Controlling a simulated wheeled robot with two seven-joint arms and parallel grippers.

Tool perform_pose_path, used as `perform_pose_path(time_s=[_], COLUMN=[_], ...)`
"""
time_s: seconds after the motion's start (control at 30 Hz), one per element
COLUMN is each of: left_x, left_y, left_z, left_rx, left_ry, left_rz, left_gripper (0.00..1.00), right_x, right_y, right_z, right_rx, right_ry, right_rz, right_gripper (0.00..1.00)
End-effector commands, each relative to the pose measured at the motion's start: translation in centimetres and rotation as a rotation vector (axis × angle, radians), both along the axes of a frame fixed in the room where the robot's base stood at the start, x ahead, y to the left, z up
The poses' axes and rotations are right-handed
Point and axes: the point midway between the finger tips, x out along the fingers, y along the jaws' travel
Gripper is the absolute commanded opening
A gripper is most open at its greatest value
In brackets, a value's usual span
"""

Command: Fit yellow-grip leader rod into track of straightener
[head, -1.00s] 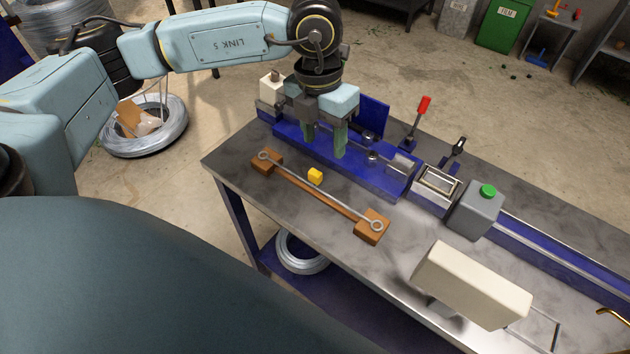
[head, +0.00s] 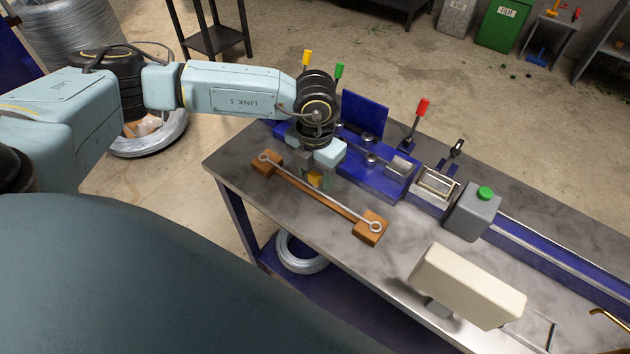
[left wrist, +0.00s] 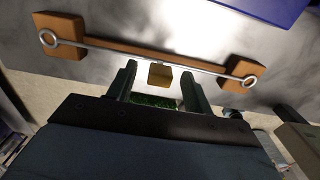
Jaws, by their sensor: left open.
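The leader rod (head: 345,206) is a thin grey rod with a ring at each end, lying across a wooden cradle (head: 370,229). Its yellow grip (head: 314,177) is near the middle. My left gripper (head: 316,183) is over the grip, partly hiding it. My right gripper is not in view.
A cream block-shaped object (head: 467,286) stands at the bench's front right. A grey canister with a green cap (head: 475,212) and a red-handled lever (head: 421,108) stand to the right. The grey bench top (head: 235,160) is clear at its left end.

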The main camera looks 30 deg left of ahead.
Motion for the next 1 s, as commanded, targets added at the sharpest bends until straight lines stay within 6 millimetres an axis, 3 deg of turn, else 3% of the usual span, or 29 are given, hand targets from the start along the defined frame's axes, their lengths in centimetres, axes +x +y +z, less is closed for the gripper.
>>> perform_pose_path(time_s=[0.1, 0.33, 0.7, 1.0], left_x=[-0.05, -0.03, -0.03, 0.03], left_y=[0.01, 0.01, -0.01, -0.02], left_z=[-1.05, -1.24, -1.19, -0.65], left_rx=[0.000, -0.001, -0.001, -0.002], left_ry=[0.001, 0.000, 0.000, -0.002], left_rz=[0.000, -0.001, -0.001, -0.001], left_gripper=[0.51, 0.51, 0.04, 0.02], right_x=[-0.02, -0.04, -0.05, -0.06], right_y=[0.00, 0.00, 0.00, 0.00], right_z=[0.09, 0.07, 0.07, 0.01], right_rx=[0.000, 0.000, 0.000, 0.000], right_ry=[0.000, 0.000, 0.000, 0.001], right_rz=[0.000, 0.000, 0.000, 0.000], right_gripper=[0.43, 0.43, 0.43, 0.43])
